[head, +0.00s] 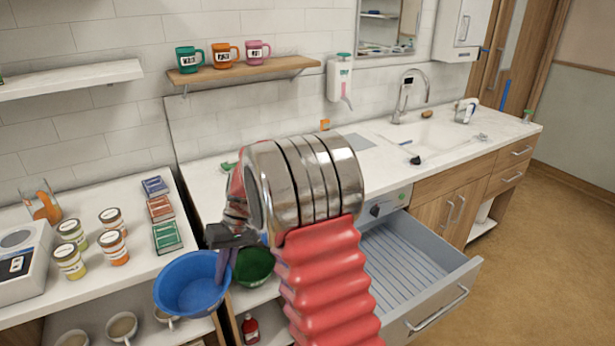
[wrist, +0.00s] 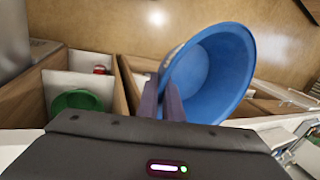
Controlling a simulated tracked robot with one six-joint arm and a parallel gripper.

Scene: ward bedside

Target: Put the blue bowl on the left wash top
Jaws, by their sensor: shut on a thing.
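The blue bowl (head: 188,288) hangs in front of the left counter edge in the head view, open side up. My gripper (head: 226,264) is shut on its right rim. In the wrist view, the fingers (wrist: 165,100) pinch the rim of the blue bowl (wrist: 213,75). The white wash top (head: 205,190) runs along the wall, with a sink (head: 430,135) toward its right. My arm hides the middle of its left part.
The left counter (head: 140,262) holds labelled jars, small boxes, a glass and a scale (head: 22,262). A green bowl (head: 254,266) sits on a shelf below the wash top; several cups stand below the left counter. A drawer (head: 425,285) stands open at right.

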